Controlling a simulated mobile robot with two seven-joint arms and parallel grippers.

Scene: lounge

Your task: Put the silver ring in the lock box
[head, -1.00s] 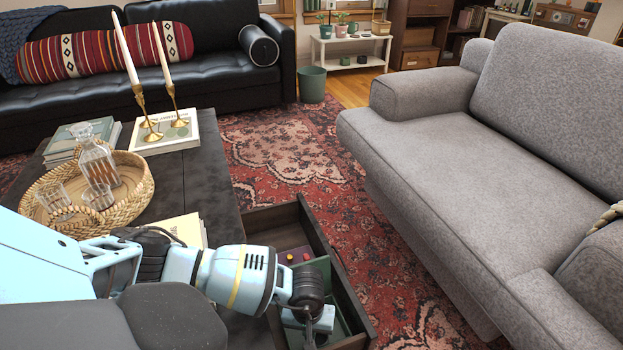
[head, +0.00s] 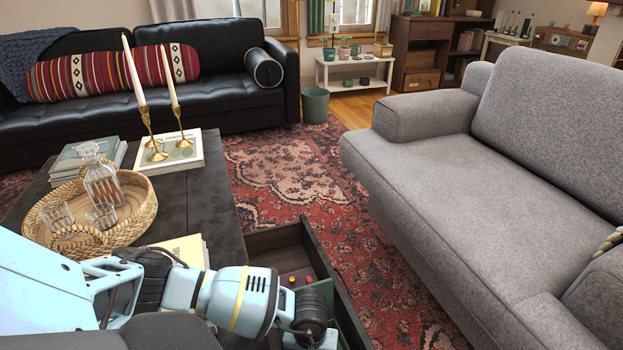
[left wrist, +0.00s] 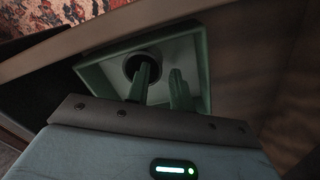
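The open drawer (head: 352,318) of the dark table holds a green box (head: 312,287), partly hidden by my left arm; I take it for the lock box. In the left wrist view, a green-rimmed box (left wrist: 203,62) with a pale inside lies under my left gripper (left wrist: 160,73). The gripper's two fingers are apart and point into the box. A dark round ring-like shape (left wrist: 131,66) is in the box, with one finger in front of it or inside its opening; I cannot tell which. No clearly silver ring shows. My right gripper is out of view.
The dark table (head: 205,198) bears a wicker tray (head: 142,215) with a decanter and glasses, books and two candlesticks (head: 150,135). A grey sofa (head: 450,165) stands at the right. Red rug (head: 290,175) lies between. Small red and yellow items (head: 296,279) lie in the drawer.

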